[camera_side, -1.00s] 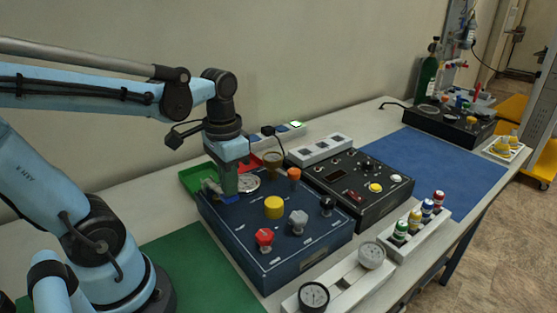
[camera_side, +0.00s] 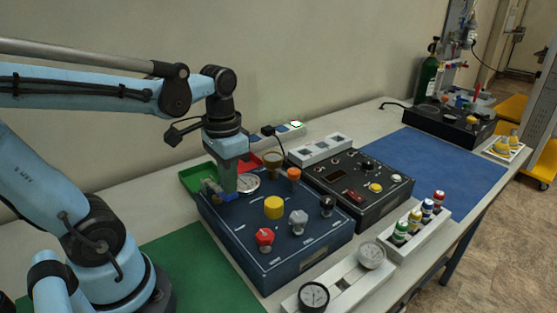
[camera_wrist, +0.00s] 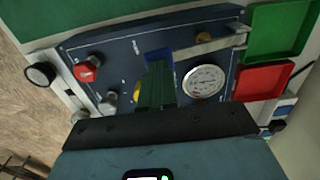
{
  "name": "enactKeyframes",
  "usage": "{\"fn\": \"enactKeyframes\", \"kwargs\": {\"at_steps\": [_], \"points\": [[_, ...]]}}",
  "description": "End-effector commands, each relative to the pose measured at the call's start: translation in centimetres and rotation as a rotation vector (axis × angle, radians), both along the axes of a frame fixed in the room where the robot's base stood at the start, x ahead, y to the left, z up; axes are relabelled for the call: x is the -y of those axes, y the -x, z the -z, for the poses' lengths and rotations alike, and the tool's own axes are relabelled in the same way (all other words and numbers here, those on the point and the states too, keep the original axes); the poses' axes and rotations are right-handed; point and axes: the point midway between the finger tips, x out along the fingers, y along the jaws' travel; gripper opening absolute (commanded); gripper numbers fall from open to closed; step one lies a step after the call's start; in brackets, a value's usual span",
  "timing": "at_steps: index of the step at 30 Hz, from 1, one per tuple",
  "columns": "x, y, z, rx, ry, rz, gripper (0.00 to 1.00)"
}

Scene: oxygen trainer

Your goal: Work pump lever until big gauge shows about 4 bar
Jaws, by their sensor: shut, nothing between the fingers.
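The blue trainer panel (camera_side: 275,228) carries the big gauge (camera_side: 248,182), a white round dial. In the wrist view the big gauge (camera_wrist: 204,82) faces the camera, but its needle is too small to read. The pump lever (camera_wrist: 215,45) shows in the wrist view as a pale bar across the panel's edge beside a blue slot. My gripper (camera_side: 230,189) is shut and empty, pointing down over the far left part of the panel, beside the gauge. In the wrist view my gripper (camera_wrist: 157,68) has its green fingers together, apart from the bar. The fingers partly hide the blue slot.
Yellow (camera_side: 273,207), red (camera_side: 264,237) and grey (camera_side: 298,219) knobs stand up from the panel. Green (camera_side: 196,180) and red trays lie behind it. A black control box (camera_side: 360,190) is to the right. The blue mat (camera_side: 440,165) is mostly clear.

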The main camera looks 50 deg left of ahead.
Motion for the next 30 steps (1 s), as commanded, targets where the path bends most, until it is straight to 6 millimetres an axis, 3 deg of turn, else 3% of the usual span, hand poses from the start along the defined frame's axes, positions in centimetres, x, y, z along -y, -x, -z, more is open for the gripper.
{"fn": "enactKeyframes", "kwargs": {"at_steps": [17,30], "points": [[0.0,0.0,-0.2,0.000,0.001,0.001,0.00],[0.0,0.0,-3.9,0.000,0.001,0.001,0.00]]}}
